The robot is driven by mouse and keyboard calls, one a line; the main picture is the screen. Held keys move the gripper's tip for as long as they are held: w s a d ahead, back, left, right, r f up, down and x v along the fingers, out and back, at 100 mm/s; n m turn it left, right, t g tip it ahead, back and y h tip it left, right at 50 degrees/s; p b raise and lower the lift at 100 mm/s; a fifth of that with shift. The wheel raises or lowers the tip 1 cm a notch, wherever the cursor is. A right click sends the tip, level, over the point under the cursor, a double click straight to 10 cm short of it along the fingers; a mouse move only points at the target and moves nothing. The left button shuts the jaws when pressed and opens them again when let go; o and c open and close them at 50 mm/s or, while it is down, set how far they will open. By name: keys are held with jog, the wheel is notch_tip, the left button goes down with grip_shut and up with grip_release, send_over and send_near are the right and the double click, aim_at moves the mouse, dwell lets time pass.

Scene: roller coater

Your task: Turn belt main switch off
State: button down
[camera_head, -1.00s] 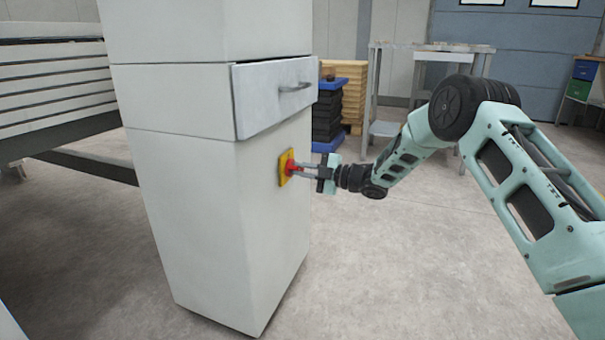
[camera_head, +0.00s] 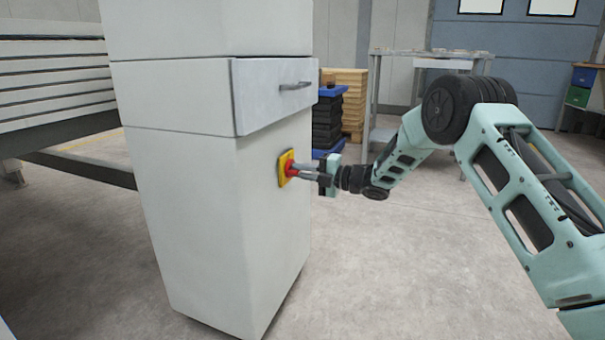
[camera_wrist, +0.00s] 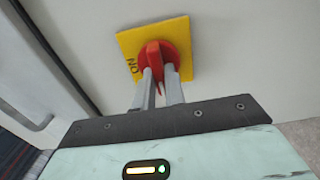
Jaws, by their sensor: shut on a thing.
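The belt main switch is a red rotary knob (camera_wrist: 158,56) on a yellow square plate (camera_wrist: 177,36), mounted on the side of a light grey cabinet. The wrist view shows "ON" lettered on the plate's left side. In the head view the yellow plate (camera_head: 283,169) sits below the drawer. My gripper (camera_head: 297,171) reaches the knob from the right and is shut on it. In the wrist view its two fingers (camera_wrist: 158,82) are on either side of the knob's handle. The fingertips partly hide the knob.
The cabinet (camera_head: 205,210) has a drawer with a handle (camera_head: 296,86) above the switch. Black and wooden stacks (camera_head: 350,105) and a metal table (camera_head: 425,55) stand behind. The floor (camera_head: 420,270) to the right of the cabinet is clear.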

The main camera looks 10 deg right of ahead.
jog(key=shift+d+f, duration=0.1)
jog(key=shift+d, duration=0.05)
jog(key=c, duration=1.5)
grip_release()
jog(key=shift+o, duration=0.2)
jog(key=p+v, duration=0.6)
jog(key=v, duration=1.1)
jog(key=shift+s, duration=0.15)
jog(key=shift+d, duration=0.1)
